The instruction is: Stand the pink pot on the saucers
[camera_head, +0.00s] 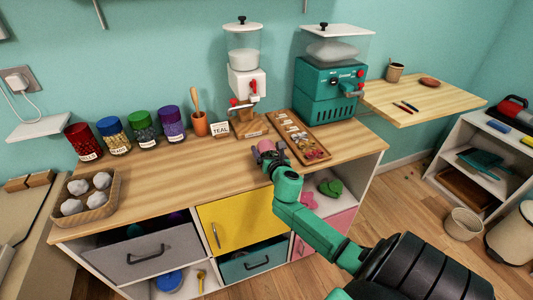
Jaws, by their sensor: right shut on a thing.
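A small pink pot (266,146) is at the tip of my right gripper (269,155), over the front-middle part of the wooden counter. The gripper is shut on it and hides part of it; I cannot tell whether it touches the counter. I cannot clearly make out the saucers. A shallow reddish-brown round thing (429,82) lies on the light wooden side table, which may be a saucer. My left gripper is not in view.
A wooden tray (319,154) of small pieces lies just right of the pot. A teal machine (328,92) and a white grinder (246,82) stand behind. Lidded jars (144,132) line the back left; a basket (98,213) sits front left. The counter's left-middle is clear.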

